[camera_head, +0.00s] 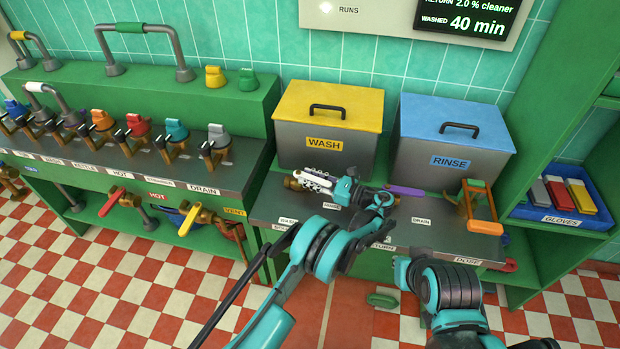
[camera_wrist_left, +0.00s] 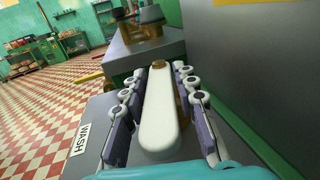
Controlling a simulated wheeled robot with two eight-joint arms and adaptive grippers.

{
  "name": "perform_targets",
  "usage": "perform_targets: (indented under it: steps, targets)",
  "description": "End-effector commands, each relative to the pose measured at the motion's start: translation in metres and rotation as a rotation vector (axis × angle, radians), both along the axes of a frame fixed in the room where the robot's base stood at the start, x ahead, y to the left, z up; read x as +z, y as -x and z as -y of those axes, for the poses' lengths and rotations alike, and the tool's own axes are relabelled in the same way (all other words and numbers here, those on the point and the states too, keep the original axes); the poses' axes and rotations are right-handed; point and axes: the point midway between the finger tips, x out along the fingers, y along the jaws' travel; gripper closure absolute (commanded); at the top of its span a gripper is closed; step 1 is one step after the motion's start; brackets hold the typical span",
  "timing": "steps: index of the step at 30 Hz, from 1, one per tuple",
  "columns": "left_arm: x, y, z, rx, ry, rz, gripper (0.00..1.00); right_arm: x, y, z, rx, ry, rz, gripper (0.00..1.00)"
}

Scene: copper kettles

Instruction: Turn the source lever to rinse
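The source lever (camera_wrist_left: 160,115) is a long white handle on a brass valve body. In the head view its brass end (camera_head: 291,183) shows at the front of the grey WASH tank, and my gripper covers much of the rest. My left gripper (camera_head: 314,181) lies along the lever. In the left wrist view my left gripper (camera_wrist_left: 160,98) has one finger on each side of the handle, with narrow gaps, so it looks open around it. A WASH label (camera_wrist_left: 80,140) lies left of the lever. My right arm shows at lower right, its gripper out of view.
The yellow-lidded WASH tank (camera_head: 325,150) and blue-lidded RINSE tank (camera_head: 450,160) stand behind. A purple lever (camera_head: 405,191) is right of my left gripper, near the DRAIN label (camera_head: 421,221). An orange-handled fitting (camera_head: 481,207) and blue GLOVES bin (camera_head: 558,214) are further right.

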Motion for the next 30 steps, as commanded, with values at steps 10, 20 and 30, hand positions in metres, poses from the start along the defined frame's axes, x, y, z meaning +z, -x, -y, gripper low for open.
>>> perform_targets:
  steps: [10, 20, 30]
  targets:
    - [0.0, 0.0, 0.001, -0.001, -0.001, 0.0, 0.55, 0.0, 0.0, 0.0, 0.0, 0.0, 0.0, 1.0]
    - [0.0, 0.019, 0.045, -0.003, -0.001, 0.0, 0.55, 0.0, 0.0, 0.0, 0.0, 0.0, 0.0, 1.0]
    - [0.0, 0.03, 0.069, 0.0, -0.001, 0.0, 0.55, 0.0, 0.0, 0.0, 0.0, 0.0, 0.0, 1.0]
